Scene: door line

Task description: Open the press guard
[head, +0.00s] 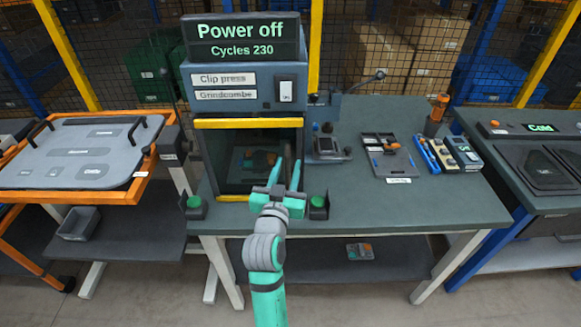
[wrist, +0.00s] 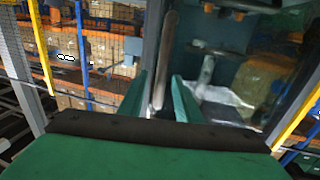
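The clip press (head: 237,88) stands on the bench, with a "Power off" sign on top. Its guard (head: 222,160) is a dark see-through panel under a yellow bar (head: 248,123), and it looks shut. My gripper (head: 287,172) is in front of the guard's right side, fingers pointing at the press and apart. In the wrist view a slim upright grey bar (wrist: 167,60), which looks like the guard's handle, shows between the open fingers (wrist: 160,98). I cannot tell whether either finger touches it. An orange and grey part shows dimly behind the guard.
Green buttons (head: 194,202) (head: 317,201) stand in dark holders at both sides of the press front. A tray (head: 390,157) and tools lie on the bench at right. An orange-framed cart (head: 78,155) stands at left. The bench front (head: 400,205) is clear.

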